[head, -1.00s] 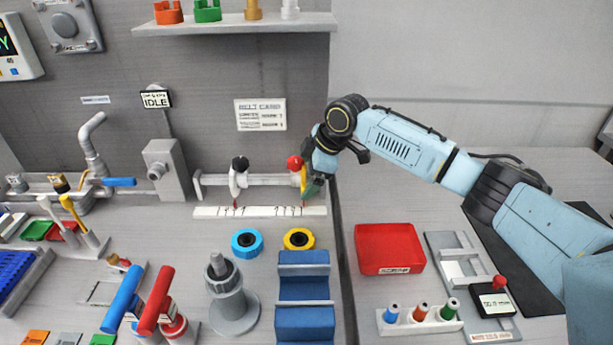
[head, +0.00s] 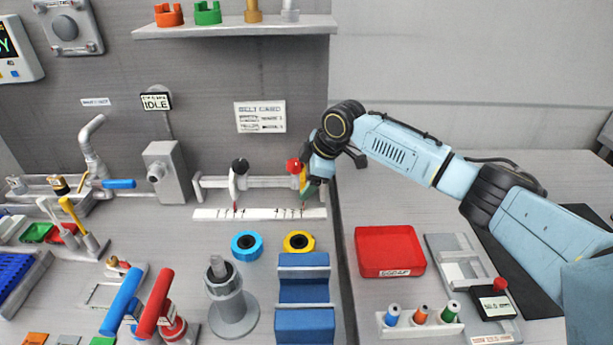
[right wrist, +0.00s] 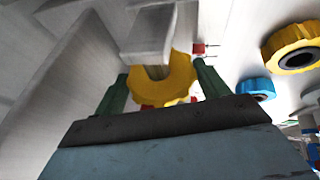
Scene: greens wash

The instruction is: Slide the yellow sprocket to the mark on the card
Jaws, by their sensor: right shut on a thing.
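The yellow sprocket (head: 303,176) is at the right part of a horizontal rail (head: 265,181) on the back wall, below a red knob (head: 294,165). My right gripper (head: 309,188) is shut on it and hides part of it. In the right wrist view, the yellow sprocket (right wrist: 180,82) sits between my two green fingers (right wrist: 164,92). A white strip with dark marks (head: 260,213) lies below the rail. The belt card (head: 260,116) hangs on the wall above; its small text is too blurred to read. My left gripper is not in view.
A white slider (head: 233,184) with a black knob stands on the rail to the left. Blue (head: 247,245) and yellow (head: 299,243) rings lie in front of the strip. A red tray (head: 390,230) is at the right. A grey motor block (head: 166,167) stands left of the rail.

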